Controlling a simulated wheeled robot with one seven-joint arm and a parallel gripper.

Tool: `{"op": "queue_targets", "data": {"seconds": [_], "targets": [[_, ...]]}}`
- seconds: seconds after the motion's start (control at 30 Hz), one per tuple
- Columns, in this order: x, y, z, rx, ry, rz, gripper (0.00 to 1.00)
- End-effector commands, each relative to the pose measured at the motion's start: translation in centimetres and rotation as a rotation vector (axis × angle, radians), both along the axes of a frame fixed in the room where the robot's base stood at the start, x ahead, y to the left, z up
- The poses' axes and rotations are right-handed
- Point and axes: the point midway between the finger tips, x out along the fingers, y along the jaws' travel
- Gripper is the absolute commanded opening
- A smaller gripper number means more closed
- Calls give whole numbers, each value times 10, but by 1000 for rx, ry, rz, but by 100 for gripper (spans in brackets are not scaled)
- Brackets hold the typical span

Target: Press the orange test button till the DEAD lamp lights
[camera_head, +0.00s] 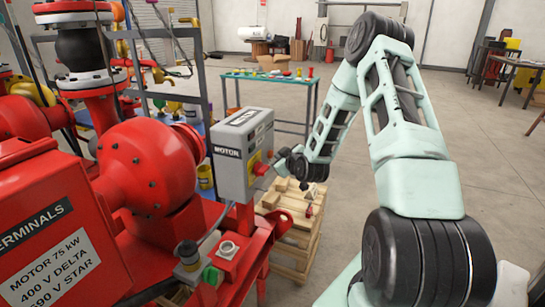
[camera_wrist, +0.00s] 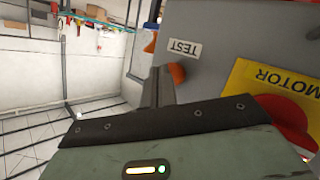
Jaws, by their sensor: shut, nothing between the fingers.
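The grey motor isolator box (camera_head: 234,172) stands on the red skid in the head view. In the wrist view its grey face (camera_wrist: 215,20) fills the upper right, with a white TEST label (camera_wrist: 184,48). The orange test button (camera_wrist: 178,72) shows beside that label, partly hidden behind my gripper (camera_wrist: 160,76). My gripper is shut and empty, its tips close to the button; I cannot tell whether they touch it. In the head view my gripper (camera_head: 283,158) is just right of the box. I cannot make out the DEAD lamp in either view.
A red knob (camera_wrist: 283,118) on a yellow MOTOR plate (camera_wrist: 258,78) sits on the same face, close to my gripper. A wooden pallet stack (camera_head: 298,228) stands below my gripper. A green-topped table (camera_head: 300,84) is behind.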

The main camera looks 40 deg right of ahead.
Motion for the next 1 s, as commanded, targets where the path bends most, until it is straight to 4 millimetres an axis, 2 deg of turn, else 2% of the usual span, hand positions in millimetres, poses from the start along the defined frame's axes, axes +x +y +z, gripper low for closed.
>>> {"op": "queue_targets", "data": {"seconds": [1.0], "targets": [[7,3,0,0,0,0,0]]}}
